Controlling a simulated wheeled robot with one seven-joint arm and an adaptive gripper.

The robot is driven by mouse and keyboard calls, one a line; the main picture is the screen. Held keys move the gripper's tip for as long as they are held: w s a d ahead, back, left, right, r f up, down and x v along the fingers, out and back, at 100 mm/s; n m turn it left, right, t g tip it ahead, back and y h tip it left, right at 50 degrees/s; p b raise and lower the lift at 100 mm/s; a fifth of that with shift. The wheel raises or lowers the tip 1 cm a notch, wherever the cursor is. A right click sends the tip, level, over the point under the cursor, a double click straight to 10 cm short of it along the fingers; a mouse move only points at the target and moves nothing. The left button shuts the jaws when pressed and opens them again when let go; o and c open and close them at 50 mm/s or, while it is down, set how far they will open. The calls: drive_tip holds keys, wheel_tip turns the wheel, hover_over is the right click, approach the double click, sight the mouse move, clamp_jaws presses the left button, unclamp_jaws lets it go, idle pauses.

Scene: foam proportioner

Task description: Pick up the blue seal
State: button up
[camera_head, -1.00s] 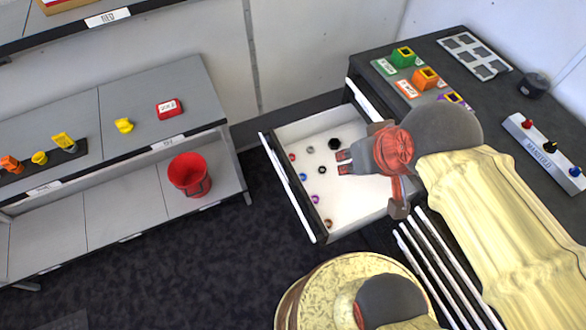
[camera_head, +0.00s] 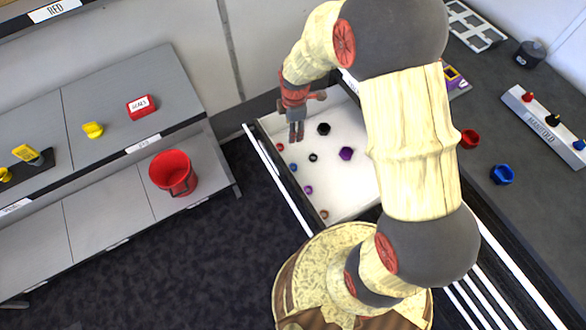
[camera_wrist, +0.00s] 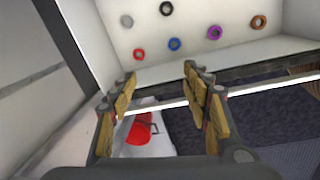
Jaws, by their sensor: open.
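The blue seal is a small ring lying on the white floor of the open drawer (camera_head: 345,199). It shows in the head view (camera_head: 294,167) near the drawer's front side and in the wrist view (camera_wrist: 174,44) between the red and purple rings. My gripper (camera_head: 297,140) is open, with its fingers pointing down over the drawer's front left part. In the head view the fingertips appear a little above the blue seal in the picture. In the wrist view the open fingers (camera_wrist: 160,76) are empty, and the blue seal appears beyond them, apart from both.
Red (camera_head: 280,147), black (camera_head: 313,157), purple (camera_head: 308,190) and brown-orange (camera_head: 323,214) rings lie around the blue one. Black (camera_head: 323,129) and purple (camera_head: 346,153) caps lie deeper in the drawer. A red bucket (camera_head: 173,173) stands on the left shelf. My arm hides part of the counter.

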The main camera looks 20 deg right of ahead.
sight(293, 166)
drive_tip(key=f+n, duration=0.1)
drive_tip(key=f, duration=0.5)
drive_tip(key=f+n+b, duration=0.1)
drive_tip(key=f+n, duration=0.1)
drive_tip(key=f, duration=0.4)
drive_tip(key=s+f+n+g, duration=0.1)
drive_tip(key=f+n, duration=0.1)
drive_tip(key=f, duration=0.4)
drive_tip(key=shift+s+f, duration=0.1)
drive_tip(key=shift+f, duration=0.15)
wheel_tip(293, 166, down, 6)
drive_tip(key=b, duration=0.3)
drive_tip(key=shift+a+r, duration=0.1)
drive_tip(key=shift+r, duration=0.1)
drive_tip(key=shift+c, duration=0.4)
drive_tip(key=c, duration=0.7)
drive_tip(key=shift+c, duration=0.4)
